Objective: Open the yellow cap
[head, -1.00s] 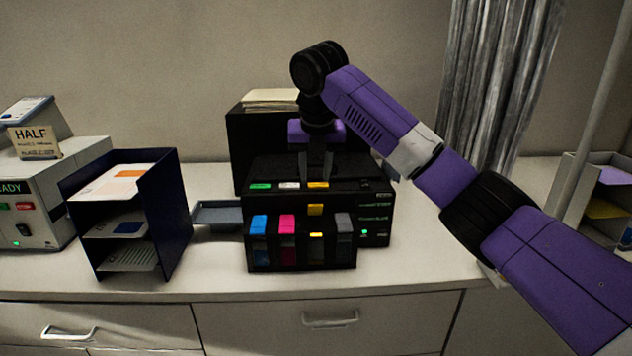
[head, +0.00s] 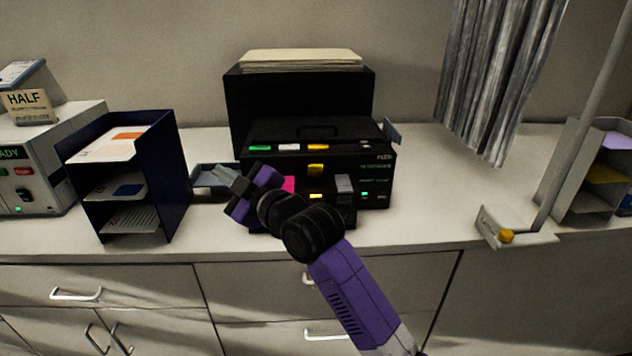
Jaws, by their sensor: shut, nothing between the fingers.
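The yellow cap (head: 315,170) is on the front of the black ink machine (head: 370,178). It sits higher than the magenta cap (head: 288,184) and the grey cap (head: 344,183) beside it and looks swung up. A small amber-yellow patch (head: 316,196) shows below it. My gripper (head: 222,180) is shut and empty, left of the yellow cap and apart from it, with its fingers pointing left. My gripper and wrist cover the blue cap and much of the tank fronts.
A grey tray (head: 205,170) lies left of the machine, behind my fingers. A dark blue paper rack (head: 165,170) stands further left. A black box of papers (head: 300,100) stands behind.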

